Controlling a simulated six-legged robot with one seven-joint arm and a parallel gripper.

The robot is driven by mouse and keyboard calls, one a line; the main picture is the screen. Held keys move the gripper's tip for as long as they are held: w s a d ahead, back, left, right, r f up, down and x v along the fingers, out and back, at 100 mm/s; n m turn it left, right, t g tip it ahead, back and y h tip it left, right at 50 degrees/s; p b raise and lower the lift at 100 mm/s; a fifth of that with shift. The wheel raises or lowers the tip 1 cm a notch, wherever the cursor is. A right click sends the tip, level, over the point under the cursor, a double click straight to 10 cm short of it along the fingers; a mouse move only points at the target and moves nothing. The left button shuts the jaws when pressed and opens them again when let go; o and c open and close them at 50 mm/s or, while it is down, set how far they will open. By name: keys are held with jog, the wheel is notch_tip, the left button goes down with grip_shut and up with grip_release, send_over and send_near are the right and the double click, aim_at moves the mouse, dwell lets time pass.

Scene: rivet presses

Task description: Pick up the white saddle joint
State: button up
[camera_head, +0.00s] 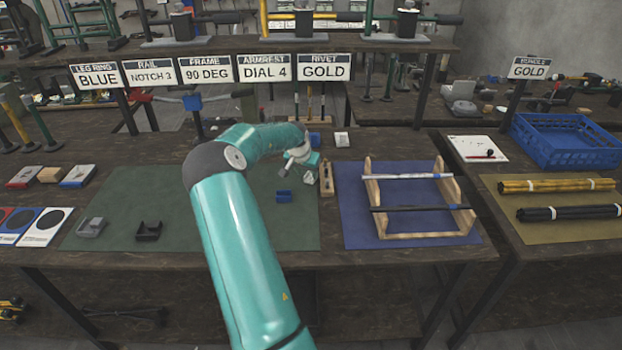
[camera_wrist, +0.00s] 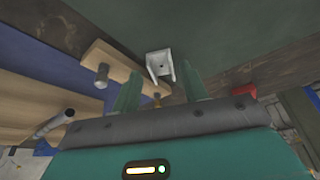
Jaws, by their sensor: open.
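The white saddle joint (camera_wrist: 160,66) is a small U-shaped piece lying on the green mat. In the wrist view it sits just beyond and between my fingertips, with its two prongs towards me. My gripper (camera_wrist: 161,88) is open, one finger on each side, and nothing is held. In the head view a small white piece (camera_head: 309,177), which looks like the same joint, lies near the mat's right edge. My arm's end is just above and behind it and partly blocks the area.
A wooden peg block (camera_head: 326,179) stands close to the right of the joint. A blue saddle piece (camera_head: 284,196) lies to its left. Grey (camera_head: 91,228) and black (camera_head: 148,231) pieces lie farther left on the green mat (camera_head: 200,205). A wooden rack (camera_head: 374,205) holds rods on the blue mat.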

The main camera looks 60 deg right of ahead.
aim_at(310, 180)
jog(key=x, duration=0.3)
jog(key=shift+d+f, duration=0.15)
jog(key=c, duration=0.7)
jog(key=shift+c, duration=0.2)
